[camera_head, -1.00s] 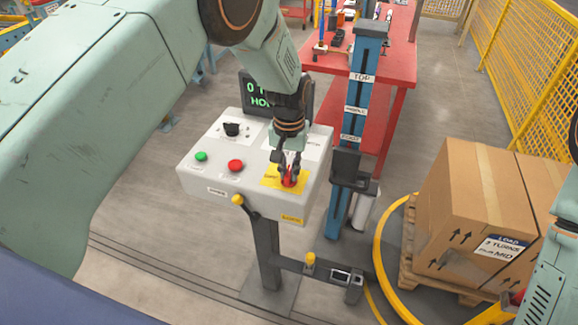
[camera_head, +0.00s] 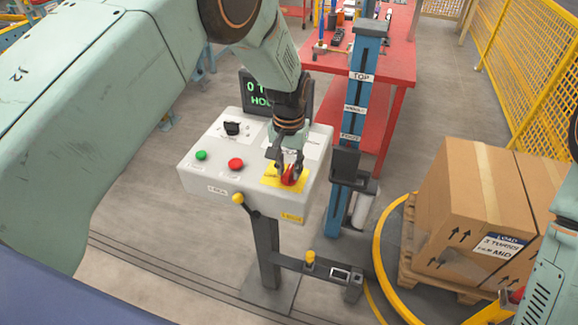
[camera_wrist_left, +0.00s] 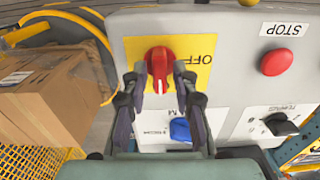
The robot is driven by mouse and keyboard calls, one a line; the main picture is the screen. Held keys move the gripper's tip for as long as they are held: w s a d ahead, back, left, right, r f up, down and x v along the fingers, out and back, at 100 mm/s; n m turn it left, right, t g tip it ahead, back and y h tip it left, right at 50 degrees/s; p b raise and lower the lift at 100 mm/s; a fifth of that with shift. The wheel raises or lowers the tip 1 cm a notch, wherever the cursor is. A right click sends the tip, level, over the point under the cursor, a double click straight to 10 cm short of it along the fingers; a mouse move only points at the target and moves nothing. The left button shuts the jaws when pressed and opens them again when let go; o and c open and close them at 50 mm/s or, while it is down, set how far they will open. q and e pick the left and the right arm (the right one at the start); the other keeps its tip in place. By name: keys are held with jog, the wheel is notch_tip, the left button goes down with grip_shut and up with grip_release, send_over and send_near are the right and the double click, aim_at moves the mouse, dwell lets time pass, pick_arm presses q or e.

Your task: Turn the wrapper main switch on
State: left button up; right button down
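The main switch is a red rotary knob (camera_head: 289,176) on a yellow plate (camera_wrist_left: 197,75) at the right of the grey control box (camera_head: 215,165). In the left wrist view the knob (camera_wrist_left: 160,66) has its grip running up and down the picture, with upside-down OFF lettering beside it. My left gripper (camera_head: 287,166) is at the knob, pointing down. Its two fingers (camera_wrist_left: 160,76) stand apart, one on each side of the knob, with small gaps showing. My right arm shows at the right edge of the head view; its gripper is not clearly visible.
A green button (camera_head: 201,155), a red stop button (camera_head: 236,164) and a black selector (camera_head: 232,128) sit on the same box. A blue knob (camera_wrist_left: 180,130) is close by. A blue mast (camera_head: 360,110) stands behind; a carton (camera_head: 470,210) is at right.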

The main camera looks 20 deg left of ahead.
aim_at(289, 170)
pick_arm(q)
jog(key=shift+o, duration=0.4)
jog(key=shift+f, duration=0.1)
jog(key=shift+w, duration=0.1)
notch_tip(289, 170, up, 12)
dwell(0.4)
